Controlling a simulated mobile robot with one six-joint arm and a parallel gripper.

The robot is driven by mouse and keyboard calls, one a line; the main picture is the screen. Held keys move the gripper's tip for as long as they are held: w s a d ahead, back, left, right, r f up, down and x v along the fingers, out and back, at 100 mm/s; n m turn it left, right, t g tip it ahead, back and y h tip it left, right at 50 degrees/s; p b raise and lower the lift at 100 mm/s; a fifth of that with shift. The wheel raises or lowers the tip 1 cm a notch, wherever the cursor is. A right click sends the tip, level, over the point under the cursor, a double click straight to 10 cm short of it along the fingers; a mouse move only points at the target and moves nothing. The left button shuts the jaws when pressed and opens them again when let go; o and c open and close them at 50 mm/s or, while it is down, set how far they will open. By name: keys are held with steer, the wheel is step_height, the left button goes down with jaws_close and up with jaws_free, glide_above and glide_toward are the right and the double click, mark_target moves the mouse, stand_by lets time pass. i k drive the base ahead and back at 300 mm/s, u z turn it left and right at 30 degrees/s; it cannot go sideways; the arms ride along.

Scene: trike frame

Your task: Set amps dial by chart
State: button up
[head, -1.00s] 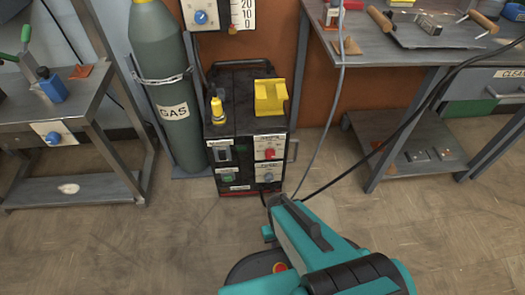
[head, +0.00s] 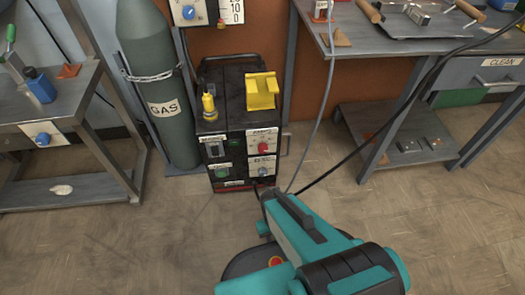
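The welding machine (head: 234,133) is a dark box on the floor, left of centre in the head view. Its front carries a white AMPS plate with a red dial (head: 264,147). A second white plate with a blue dial (head: 263,174) sits below it. A green knob and a dark switch are on the left of the front. The dial markings are too small to read. My teal arm reaches up from the bottom toward the machine's lower front. My gripper's fingers cannot be made out. No readable amps chart shows; a numbered scale (head: 234,12) is cut off at the top.
A green gas cylinder (head: 161,90) is chained left of the machine. A yellow holder (head: 262,91) and yellow torch-like part (head: 209,106) stand on top. Metal benches (head: 75,105) flank both sides. Cables hang right of the machine. Floor in front is free.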

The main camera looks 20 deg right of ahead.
mark_target(262, 149)
steer(key=k, duration=1)
steer(key=u, duration=1.3)
steer(key=i, duration=0.55)
steer(key=z, duration=0.25)
